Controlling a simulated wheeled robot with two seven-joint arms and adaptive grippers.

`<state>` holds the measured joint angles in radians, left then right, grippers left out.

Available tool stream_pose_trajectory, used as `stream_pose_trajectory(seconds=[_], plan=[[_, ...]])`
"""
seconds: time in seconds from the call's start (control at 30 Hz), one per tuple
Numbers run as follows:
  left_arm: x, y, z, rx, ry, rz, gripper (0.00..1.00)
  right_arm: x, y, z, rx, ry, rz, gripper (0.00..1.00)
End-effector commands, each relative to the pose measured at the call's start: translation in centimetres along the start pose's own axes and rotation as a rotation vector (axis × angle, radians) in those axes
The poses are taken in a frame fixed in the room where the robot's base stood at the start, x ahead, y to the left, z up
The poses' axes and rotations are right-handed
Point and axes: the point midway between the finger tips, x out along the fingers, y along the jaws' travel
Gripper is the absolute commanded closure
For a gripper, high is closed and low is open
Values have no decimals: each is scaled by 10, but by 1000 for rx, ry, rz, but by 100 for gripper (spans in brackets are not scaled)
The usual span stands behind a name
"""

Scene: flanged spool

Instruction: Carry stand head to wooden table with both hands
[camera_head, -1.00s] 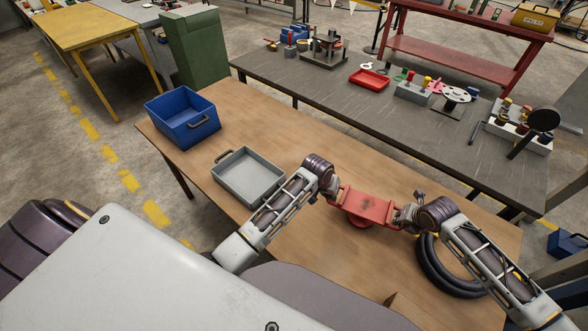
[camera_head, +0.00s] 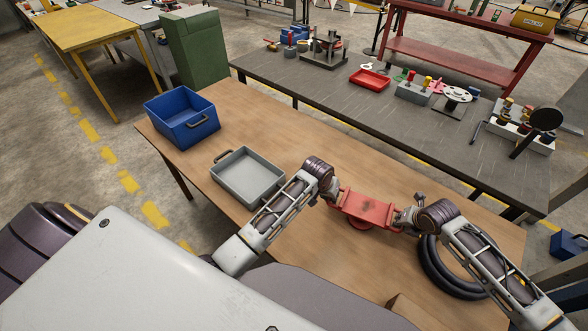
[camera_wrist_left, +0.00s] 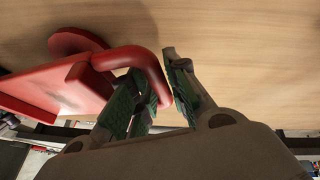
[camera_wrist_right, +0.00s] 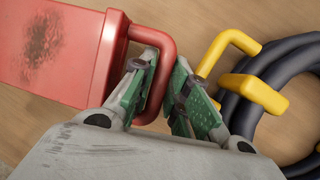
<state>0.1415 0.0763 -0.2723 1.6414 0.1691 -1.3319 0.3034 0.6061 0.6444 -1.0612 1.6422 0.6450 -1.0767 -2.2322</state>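The red stand head (camera_head: 365,206) is a flat block with a handle loop at each end and a round foot below. It is over the wooden table (camera_head: 290,135) between my two grippers; I cannot tell whether the foot touches the wood. My left gripper (camera_head: 332,193) is at its left end; in the left wrist view its fingers close around the red handle (camera_wrist_left: 150,70). My right gripper (camera_head: 404,218) is at its right end; in the right wrist view the green pads sit on both sides of the handle bar (camera_wrist_right: 166,65). Fingertips are partly hidden in the head view.
A grey tray (camera_head: 219,181) and a blue bin (camera_head: 165,137) stand to the left on the wooden table. A black coiled hose (camera_head: 431,276) with yellow clips (camera_wrist_right: 255,93) lies close to my right gripper. A dark workbench (camera_head: 320,95) with parts stands behind.

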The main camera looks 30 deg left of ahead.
Motion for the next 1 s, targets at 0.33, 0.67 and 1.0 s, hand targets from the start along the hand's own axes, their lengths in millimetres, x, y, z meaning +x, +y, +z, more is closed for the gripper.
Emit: stream_pose_trajectory(seconds=[0.33,0.67,1.0], plan=[[0,1,0,0,0,1,66,-1,1,0,-1,0,1,66],[-8,1,0,1,1,2,66,-1,1,0,-1,0,2,66],[-37,0,0,0,1,1,66,-1,1,0,-1,0,2,66]])
